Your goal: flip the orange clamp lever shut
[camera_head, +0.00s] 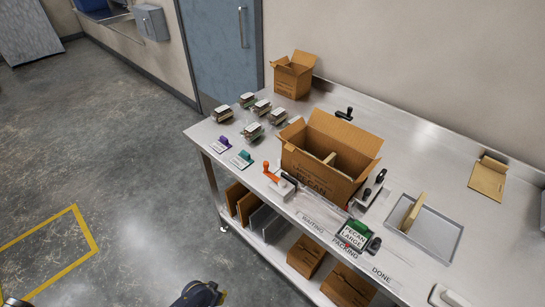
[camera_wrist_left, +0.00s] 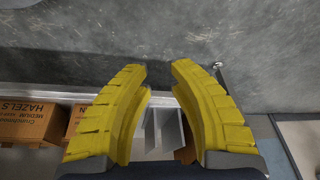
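The orange clamp lever (camera_head: 269,171) sticks up from a small pale clamp near the table's front edge, left of the open carton. A black part (camera_head: 289,179) sits beside it; the details are too small to tell. My left gripper (camera_wrist_left: 160,75) shows in the left wrist view with its two yellow fingers wide apart and nothing between them. In the head view a dark part of mine with a yellow tip (camera_head: 205,293) is at the bottom edge, over the floor in front of the table and well away from the lever. My right gripper is not identifiable.
A large open carton (camera_head: 310,172) stands right of the lever. A green-edged clamshell (camera_head: 354,235) lies at the front with a black handle beside it. A metal tray (camera_head: 443,237) is farther right. Several small packs (camera_head: 253,131) sit back left. Lower-shelf boxes (camera_wrist_left: 30,122) show below.

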